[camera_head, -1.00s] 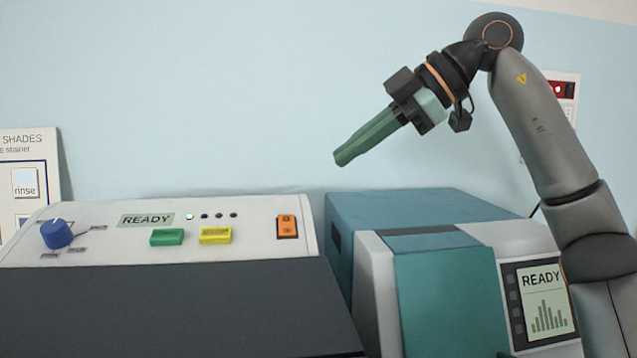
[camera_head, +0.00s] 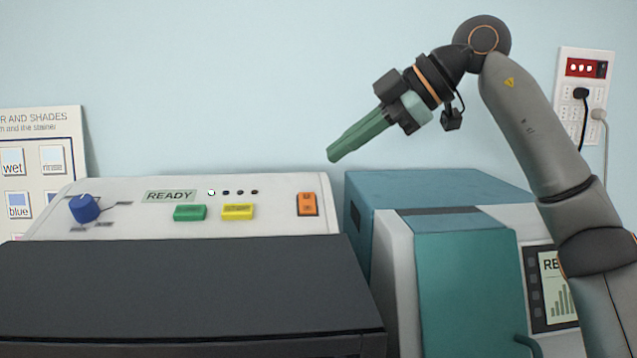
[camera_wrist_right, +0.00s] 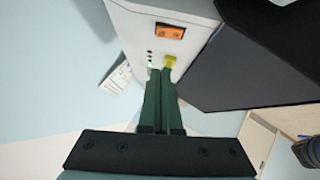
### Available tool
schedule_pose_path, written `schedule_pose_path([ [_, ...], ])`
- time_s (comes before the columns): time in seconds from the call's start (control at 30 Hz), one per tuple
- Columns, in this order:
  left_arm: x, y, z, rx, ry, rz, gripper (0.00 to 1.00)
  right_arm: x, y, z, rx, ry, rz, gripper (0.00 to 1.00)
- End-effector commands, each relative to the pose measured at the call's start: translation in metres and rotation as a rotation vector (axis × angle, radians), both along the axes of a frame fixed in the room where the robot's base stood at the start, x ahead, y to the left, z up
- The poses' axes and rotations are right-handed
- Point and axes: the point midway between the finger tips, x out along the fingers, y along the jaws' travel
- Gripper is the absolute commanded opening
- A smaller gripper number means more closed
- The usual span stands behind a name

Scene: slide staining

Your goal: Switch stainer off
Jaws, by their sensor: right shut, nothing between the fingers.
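The stainer (camera_head: 280,190) has a white sloped panel and a dark grey lid (camera_head: 180,285). Its panel carries an orange rocker switch (camera_head: 307,204) at the right end, a green button (camera_head: 190,212), a yellow button (camera_head: 238,212), a blue knob (camera_head: 85,208) and a READY display (camera_head: 170,196) with one lit green light. My right gripper (camera_head: 332,157) is shut and empty, above and slightly right of the orange switch, apart from it. In the right wrist view the orange switch (camera_wrist_right: 170,31) lies beyond the green fingertips (camera_wrist_right: 160,72). My left gripper is not in view.
A teal and white machine (camera_head: 455,265) with its own READY screen (camera_head: 560,285) stands right of the stainer. A wall power strip (camera_head: 585,95) with plugged cables is at upper right. A poster (camera_head: 40,160) stands at left.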

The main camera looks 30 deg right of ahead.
Motion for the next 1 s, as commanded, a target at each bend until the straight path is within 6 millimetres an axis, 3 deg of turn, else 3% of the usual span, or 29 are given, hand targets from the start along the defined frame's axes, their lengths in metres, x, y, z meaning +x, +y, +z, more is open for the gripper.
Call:
schedule_pose_path([
  [0.2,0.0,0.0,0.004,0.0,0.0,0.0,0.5,0.028,0.024,-0.03,-0.002,0.003,0.002,0.0],
  [0.43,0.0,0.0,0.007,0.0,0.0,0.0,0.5,0.042,0.017,-0.057,0.001,0.003,-0.002,0.0],
  [1.0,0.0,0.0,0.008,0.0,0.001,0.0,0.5,0.047,0.016,-0.064,0.001,0.0,0.0,0.0],
])
